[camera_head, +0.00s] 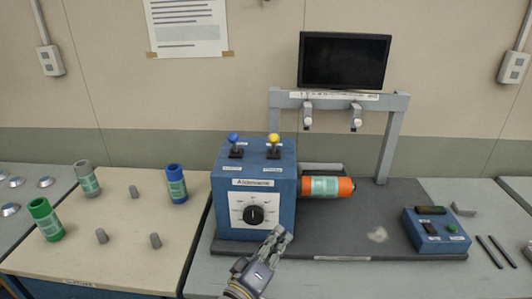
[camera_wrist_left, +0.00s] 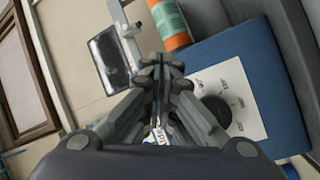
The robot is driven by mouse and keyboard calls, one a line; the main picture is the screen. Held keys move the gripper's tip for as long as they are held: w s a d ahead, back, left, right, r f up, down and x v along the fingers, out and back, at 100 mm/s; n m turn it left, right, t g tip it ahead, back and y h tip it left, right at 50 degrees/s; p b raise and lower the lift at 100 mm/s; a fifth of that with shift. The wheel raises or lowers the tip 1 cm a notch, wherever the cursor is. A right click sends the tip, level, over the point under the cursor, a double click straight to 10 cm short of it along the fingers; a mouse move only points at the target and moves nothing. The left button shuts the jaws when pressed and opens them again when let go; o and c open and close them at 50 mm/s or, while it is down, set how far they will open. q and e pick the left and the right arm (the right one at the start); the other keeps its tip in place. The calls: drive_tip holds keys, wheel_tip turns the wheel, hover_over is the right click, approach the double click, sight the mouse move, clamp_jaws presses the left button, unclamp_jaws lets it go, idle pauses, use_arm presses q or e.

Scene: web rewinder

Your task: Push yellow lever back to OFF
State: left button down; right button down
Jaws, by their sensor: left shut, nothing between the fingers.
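The yellow lever (camera_head: 273,140) stands on top of the blue machine box (camera_head: 227,199), to the right of a blue lever (camera_head: 233,138). Small labels lie in front of both levers, too small to read. My left gripper (camera_head: 279,232) is in front of the box's lower right front, below and apart from the yellow lever. It is shut and empty. In the left wrist view its closed fingers (camera_wrist_left: 160,66) are near the box's dial face, and neither lever can be made out there. My right gripper is not in view.
A black dial (camera_head: 254,215) is on the box front. An orange roll (camera_head: 340,187) sticks out on its right. A grey frame (camera_head: 394,140) with a monitor (camera_head: 343,61) stands behind. A blue control box (camera_head: 436,233) sits at right. Spools and pegs stand on the left table (camera_head: 125,235).

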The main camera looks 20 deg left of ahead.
sight(274, 144)
use_arm(q)
drive_tip(key=w+a+r+n+t+y, duration=0.1)
drive_tip(key=a+r+n+t+y, duration=0.3)
drive_tip(key=a+r+n+y, duration=0.3)
drive_tip(key=r+n, duration=0.1)
drive_tip(key=n, duration=0.1)
drive_tip(key=shift+w+r+n, duration=0.3)
drive_tip(key=shift+w, duration=0.1)
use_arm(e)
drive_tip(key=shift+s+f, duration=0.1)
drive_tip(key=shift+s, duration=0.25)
